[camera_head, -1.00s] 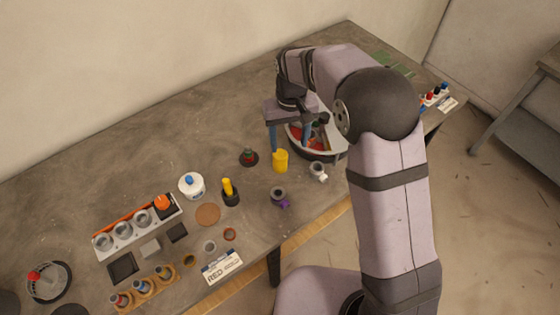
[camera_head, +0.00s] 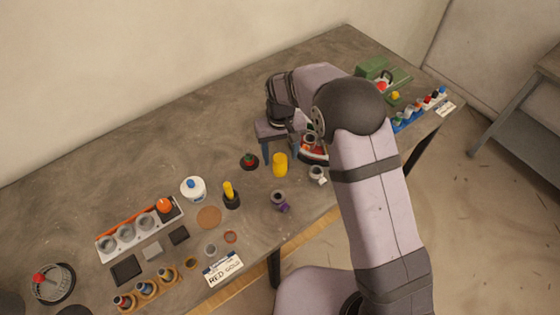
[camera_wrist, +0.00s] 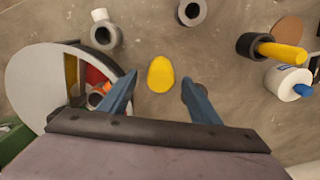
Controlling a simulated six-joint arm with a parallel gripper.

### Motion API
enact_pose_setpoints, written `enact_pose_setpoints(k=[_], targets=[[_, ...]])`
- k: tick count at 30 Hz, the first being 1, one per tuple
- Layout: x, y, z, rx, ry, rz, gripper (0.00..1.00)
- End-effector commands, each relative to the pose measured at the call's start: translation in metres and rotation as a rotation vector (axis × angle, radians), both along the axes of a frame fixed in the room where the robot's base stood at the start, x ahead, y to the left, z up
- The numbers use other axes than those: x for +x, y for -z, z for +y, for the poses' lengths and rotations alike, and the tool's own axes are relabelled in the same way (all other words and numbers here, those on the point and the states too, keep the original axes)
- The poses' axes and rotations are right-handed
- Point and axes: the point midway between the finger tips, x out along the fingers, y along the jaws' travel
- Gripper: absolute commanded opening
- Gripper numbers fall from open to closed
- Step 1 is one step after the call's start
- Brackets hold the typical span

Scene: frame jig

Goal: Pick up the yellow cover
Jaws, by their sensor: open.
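The yellow cover (camera_head: 280,165) is a small upright yellow cylinder standing alone on the workbench. In the wrist view the yellow cover (camera_wrist: 161,75) shows from above, just beyond the fingertips and about midway between them. My gripper (camera_head: 280,154) is open and empty, with its two blue fingers pointing down, behind and to the left of the cover in the head view. The open fingers of my gripper (camera_wrist: 158,84) also show in the wrist view, apart from the cover.
A grey-white fitting (camera_head: 318,174), a purple-and-grey fitting (camera_head: 280,201), a red-topped dark piece (camera_head: 249,161) and a black holder with a yellow handle (camera_head: 231,196) stand around the cover. Bare bench lies between them.

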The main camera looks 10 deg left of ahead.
Motion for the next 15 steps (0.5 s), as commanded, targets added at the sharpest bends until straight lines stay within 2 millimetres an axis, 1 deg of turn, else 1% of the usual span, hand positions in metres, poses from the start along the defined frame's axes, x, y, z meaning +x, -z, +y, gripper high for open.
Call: enact_pose_setpoints(k=[2,3,7,10,15], targets=[[-0.003,0.008,0.0,-0.003,0.0,0.005,0.57],[-0.003,0.013,0.0,-0.002,0.0,0.004,0.57],[-0.002,0.025,0.001,-0.001,0.0,0.002,0.57],[-0.002,0.029,0.001,0.0,0.0,0.001,0.57],[-0.002,0.03,0.001,0.0,0.0,0.0,0.57]])
